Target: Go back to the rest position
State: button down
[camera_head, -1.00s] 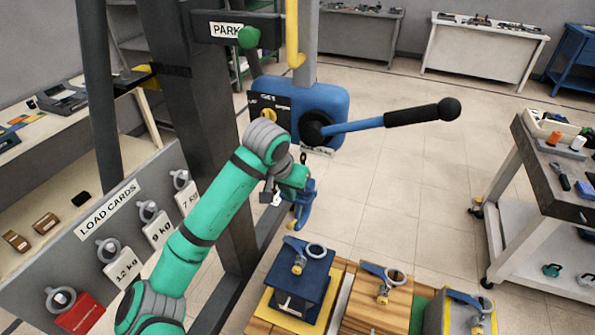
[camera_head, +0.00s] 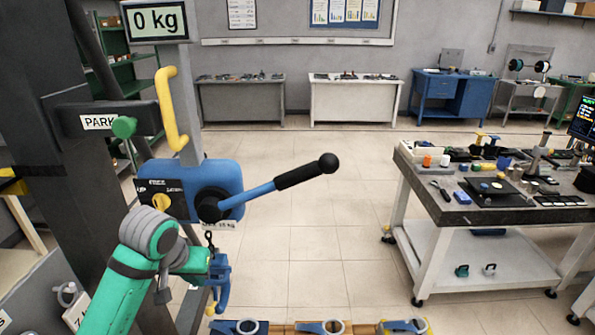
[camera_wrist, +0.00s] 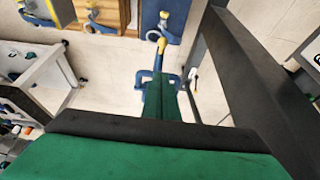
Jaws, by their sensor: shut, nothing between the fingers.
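My gripper (camera_wrist: 160,76) is shut and empty in the wrist view, its two green fingers side by side. In the head view my green arm reaches up from the lower left, and its end (camera_head: 192,259) is beside a blue hanging hook (camera_head: 220,281) below the hoist. The hook also shows in the wrist view (camera_wrist: 142,80), beyond the fingertips; I cannot tell whether they touch. The blue hoist body (camera_head: 160,178) has a lever with a black grip (camera_head: 298,175) pointing right. The display above (camera_head: 155,20) reads 0 kg.
A dark post (camera_head: 75,190) stands at the left, with a PARK sign (camera_head: 99,122). Blocks with ring handles (camera_head: 320,327) are at the bottom edge. A tool cart (camera_head: 425,240) stands at the right. The tiled floor (camera_head: 310,240) between is clear.

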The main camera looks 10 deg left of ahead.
jog(key=w+d+f+t+h, duration=0.25)
jog(key=w+d, duration=0.35)
jog(key=d, duration=0.4)
jog(key=w+d+f+t+h, duration=0.25)
jog(key=w+d, duration=0.35)
jog(key=d, duration=0.3)
jog(key=s+d+f+n+t, duration=0.1)
jog(key=d+f+t, duration=0.15)
jog(key=d, duration=0.45)
jog(key=s+d+f+n+t, duration=0.1)
jog(key=d+f+t, duration=0.1)
jog(key=d+f, duration=0.35)
jog(key=s+d+f+n+t+y, duration=0.15)
jog(key=s+d+f, duration=0.3)
jog(key=s, duration=0.45)
jog(key=s+d+f+n+y, duration=0.1)
jog(key=s+d+f+y, duration=0.3)
jog(key=s, duration=0.6)
jog(key=s+a+r+m, duration=0.1)
jog(key=s+a+m, duration=0.1)
jog(key=s, duration=0.9)
jog(key=s+a+r+m+h, duration=0.1)
jog(key=s+m, duration=0.4)
jog(key=s, duration=0.7)
jog(key=shift+a+r, duration=0.35)
jog(key=shift+a, duration=0.2)
